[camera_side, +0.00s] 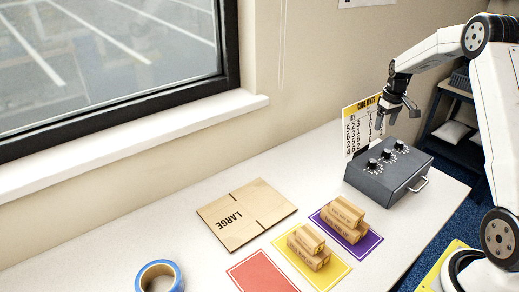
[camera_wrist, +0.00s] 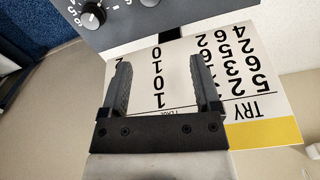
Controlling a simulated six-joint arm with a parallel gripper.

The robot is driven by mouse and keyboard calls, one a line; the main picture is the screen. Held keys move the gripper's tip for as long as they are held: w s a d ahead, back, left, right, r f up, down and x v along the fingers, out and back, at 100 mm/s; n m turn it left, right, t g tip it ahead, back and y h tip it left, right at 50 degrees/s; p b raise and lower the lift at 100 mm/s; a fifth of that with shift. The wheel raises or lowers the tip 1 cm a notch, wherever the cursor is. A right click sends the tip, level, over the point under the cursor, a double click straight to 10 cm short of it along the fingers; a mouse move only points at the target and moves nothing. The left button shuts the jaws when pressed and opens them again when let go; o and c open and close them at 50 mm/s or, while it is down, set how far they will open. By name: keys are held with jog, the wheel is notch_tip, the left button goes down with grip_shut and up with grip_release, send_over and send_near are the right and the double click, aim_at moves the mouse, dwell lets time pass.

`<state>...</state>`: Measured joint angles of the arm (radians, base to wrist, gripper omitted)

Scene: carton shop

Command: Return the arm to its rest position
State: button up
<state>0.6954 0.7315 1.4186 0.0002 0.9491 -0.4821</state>
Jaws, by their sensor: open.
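My gripper (camera_side: 402,106) is in the air above the dark grey box with dials (camera_side: 388,172), near the upright code card (camera_side: 362,126). In the wrist view my gripper (camera_wrist: 158,75) has its two fingers spread apart with nothing held between them. The code card (camera_wrist: 225,75) with its yellow band shows behind and between the fingers there. A dial of the grey box (camera_wrist: 92,15) is at the top left of the wrist view. My arm is bent and reaches in from the right in the side view.
A flat carton marked LARGE (camera_side: 246,214) lies on the white table (camera_side: 190,225). Small cartons stand stacked on a yellow mat (camera_side: 334,276) and a purple mat (camera_side: 372,240). A red mat (camera_side: 262,274) is bare. Blue tape (camera_side: 160,268) lies in front. A window sill (camera_side: 130,134) runs behind.

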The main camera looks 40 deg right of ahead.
jog(key=a+r, duration=0.1)
jog(key=a, duration=1.2)
jog(key=s+a+n+t, duration=0.1)
jog(key=s+a, duration=0.5)
jog(key=a, duration=0.5)
jog(key=s+a+f+n+t, duration=0.1)
jog(key=s+a, duration=0.6)
jog(key=a, duration=0.3)
jog(key=shift+s+a+f, duration=0.15)
jog(key=shift+s+a, duration=0.15)
jog(key=shift+a, duration=0.1)
jog(key=shift+w, duration=0.1)
